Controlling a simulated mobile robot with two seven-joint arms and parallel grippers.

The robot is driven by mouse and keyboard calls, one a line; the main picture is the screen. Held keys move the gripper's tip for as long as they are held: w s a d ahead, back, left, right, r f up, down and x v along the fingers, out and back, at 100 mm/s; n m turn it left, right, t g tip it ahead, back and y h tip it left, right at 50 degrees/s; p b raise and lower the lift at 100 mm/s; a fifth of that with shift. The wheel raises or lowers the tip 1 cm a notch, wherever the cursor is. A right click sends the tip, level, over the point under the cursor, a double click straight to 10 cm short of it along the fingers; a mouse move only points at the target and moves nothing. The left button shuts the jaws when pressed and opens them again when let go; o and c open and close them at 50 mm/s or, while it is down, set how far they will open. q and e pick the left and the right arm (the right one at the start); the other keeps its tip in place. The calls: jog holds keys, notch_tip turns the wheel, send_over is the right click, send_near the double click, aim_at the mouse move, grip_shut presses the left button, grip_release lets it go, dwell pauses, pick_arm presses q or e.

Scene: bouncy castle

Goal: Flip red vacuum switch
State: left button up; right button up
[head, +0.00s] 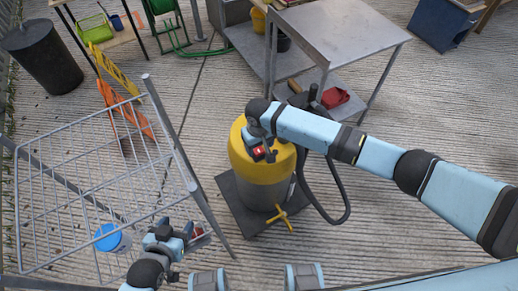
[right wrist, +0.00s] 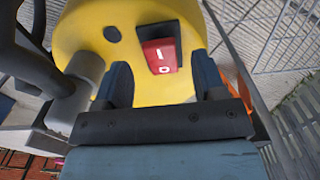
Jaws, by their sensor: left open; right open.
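The vacuum (head: 262,185) has a yellow top over a grey drum and stands upright on a dark square plate. In the right wrist view its red rocker switch (right wrist: 160,55), with white I and O marks, sits on the yellow top (right wrist: 90,35). My right gripper (head: 262,154) is at the vacuum's top; in the right wrist view its open fingers (right wrist: 162,82) lie either side of the switch. I cannot tell whether they touch the yellow top. My left gripper (head: 197,236) is open at the lower left, beside the wire cart, away from the vacuum.
A wire cart (head: 90,190) with a blue round item (head: 108,238) stands at left. A metal table (head: 345,35) is behind the vacuum. A black hose (head: 335,205) loops at its right. Orange and yellow barriers (head: 125,105) and a dark bin (head: 42,58) stand further back.

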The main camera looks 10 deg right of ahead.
aim_at(259, 152)
jog(key=shift+f, duration=1.5)
jog(key=shift+c, duration=0.2)
jog(key=c, duration=0.9)
jog(key=shift+s+d+t+p, duration=0.1)
jog(key=shift+s+t+p, duration=0.1)
jog(key=shift+t+p, duration=0.45)
jog(key=shift+w+f+y, duration=0.1)
jog(key=shift+y, duration=0.2)
jog(key=o, duration=0.9)
jog(key=shift+o, duration=0.2)
